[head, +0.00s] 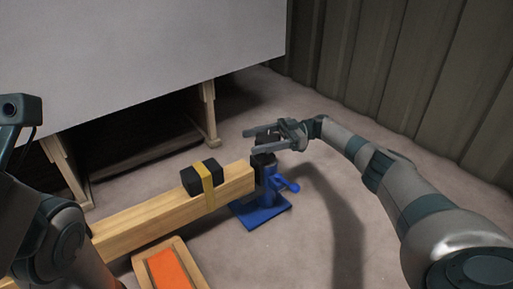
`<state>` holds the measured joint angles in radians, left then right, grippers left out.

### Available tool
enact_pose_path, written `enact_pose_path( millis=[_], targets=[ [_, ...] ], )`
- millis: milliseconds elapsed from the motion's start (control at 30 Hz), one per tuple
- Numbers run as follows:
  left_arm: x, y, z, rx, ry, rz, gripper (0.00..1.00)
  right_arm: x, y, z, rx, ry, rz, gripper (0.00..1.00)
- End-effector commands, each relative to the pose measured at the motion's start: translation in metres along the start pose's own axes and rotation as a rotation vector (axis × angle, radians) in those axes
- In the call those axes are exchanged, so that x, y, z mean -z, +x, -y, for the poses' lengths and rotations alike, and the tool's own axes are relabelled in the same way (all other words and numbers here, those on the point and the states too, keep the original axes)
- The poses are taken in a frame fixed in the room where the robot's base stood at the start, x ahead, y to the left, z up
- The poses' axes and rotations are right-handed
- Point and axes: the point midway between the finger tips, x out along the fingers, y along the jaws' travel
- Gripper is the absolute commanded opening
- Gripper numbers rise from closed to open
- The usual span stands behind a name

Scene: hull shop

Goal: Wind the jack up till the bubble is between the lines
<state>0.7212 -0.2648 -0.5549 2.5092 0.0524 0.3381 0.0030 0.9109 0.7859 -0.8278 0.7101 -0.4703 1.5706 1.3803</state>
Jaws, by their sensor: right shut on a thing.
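The blue jack (262,211) stands on the floor at the right end of a timber beam (150,212). A short blue lever sticks out to its right. A black block with a yellow band (203,177) sits on the beam near that end; it may be the level, but no bubble or lines can be made out. My right gripper (254,141) is above the jack, its fingers pointing left, shut on a dark knob at the jack's top. The knob is mostly hidden by the fingers. My left arm shows at the left edge; its gripper is out of view.
An orange-topped wooden piece (172,269) lies in front of the beam. A big pale panel (150,50) on wooden legs stands behind. A ribbed wall (430,80) runs along the right. The floor (335,220) right of the jack is clear.

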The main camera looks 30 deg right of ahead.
Motion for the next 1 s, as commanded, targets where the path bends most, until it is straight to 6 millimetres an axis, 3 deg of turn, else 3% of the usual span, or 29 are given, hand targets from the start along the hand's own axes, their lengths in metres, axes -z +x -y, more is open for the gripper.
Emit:
enact_pose_path(
  millis=[33, 533, 567, 600, 1000],
  targets=[
    [0.0025, -0.0045, -0.0007, -0.001, 0.005, -0.001, 0.4, -0.008, 0.001, 0.0016, 0.012, 0.005, 0.008, 0.42],
    [0.0035, -0.0026, 0.0017, -0.005, 0.025, -0.009, 0.4, -0.0065, 0.0018, 0.0036, 0.034, 0.008, 0.007, 0.42],
    [0.0034, -0.0027, 0.0016, -0.005, 0.025, -0.008, 0.4, -0.0065, 0.0019, 0.0036, 0.034, 0.008, 0.007, 0.66],
    [0.0033, -0.0027, 0.0015, -0.005, 0.024, -0.008, 0.4, -0.0063, 0.0019, 0.0036, 0.034, 0.008, 0.007, 0.7],
    [0.0012, -0.0018, 0.0007, -0.003, 0.017, -0.003, 0.4, -0.0014, 0.0009, 0.0027, 0.03, 0.003, 0.002, 0.7]
  ],
)
